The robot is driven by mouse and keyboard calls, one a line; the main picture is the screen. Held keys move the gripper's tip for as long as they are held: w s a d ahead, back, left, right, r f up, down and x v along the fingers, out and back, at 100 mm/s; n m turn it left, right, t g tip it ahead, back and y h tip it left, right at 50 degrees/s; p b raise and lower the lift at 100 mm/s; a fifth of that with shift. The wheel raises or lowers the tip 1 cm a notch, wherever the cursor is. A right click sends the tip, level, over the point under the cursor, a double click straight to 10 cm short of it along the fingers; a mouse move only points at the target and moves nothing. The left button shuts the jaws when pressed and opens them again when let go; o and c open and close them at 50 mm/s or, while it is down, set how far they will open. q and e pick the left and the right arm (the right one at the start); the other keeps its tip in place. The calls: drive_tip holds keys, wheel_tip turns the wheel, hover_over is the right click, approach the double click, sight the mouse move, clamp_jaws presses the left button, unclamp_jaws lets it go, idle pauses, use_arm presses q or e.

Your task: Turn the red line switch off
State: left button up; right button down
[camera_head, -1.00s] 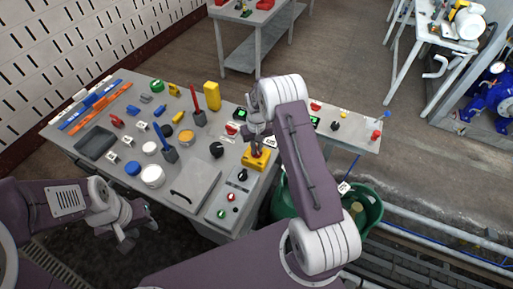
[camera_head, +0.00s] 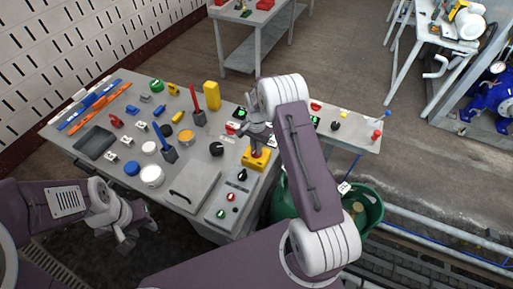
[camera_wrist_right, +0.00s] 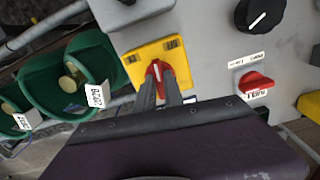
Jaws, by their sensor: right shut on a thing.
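The red switch handle (camera_wrist_right: 154,70) sits on a square yellow plate (camera_wrist_right: 176,57) on the grey panel, in the right wrist view. The plate also shows in the head view (camera_head: 261,162). My right gripper (camera_wrist_right: 161,86) is shut on the red handle, its fingers on either side of it and hiding part of it. In the head view my right gripper (camera_head: 257,146) reaches down onto the handle from above. My left gripper (camera_head: 136,238) is off the table's near left edge, empty, with its fingers apart.
Near the plate are a black knob (camera_wrist_right: 262,14) and another red knob (camera_wrist_right: 255,83) with labels. A grey hinged lid (camera_head: 194,186) and small buttons lie on the near table. Green bins (camera_head: 367,205) stand beyond the table's right end.

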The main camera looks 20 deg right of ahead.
drive_tip(key=m, duration=0.4)
drive_tip(key=shift+m, duration=1.7)
drive_tip(key=c, duration=1.4)
unclamp_jaws()
drive_tip(key=shift+c, duration=0.2)
wheel_tip(320, 180, up, 9)
drive_tip(key=b, duration=0.1)
drive_tip(key=shift+r, duration=0.1)
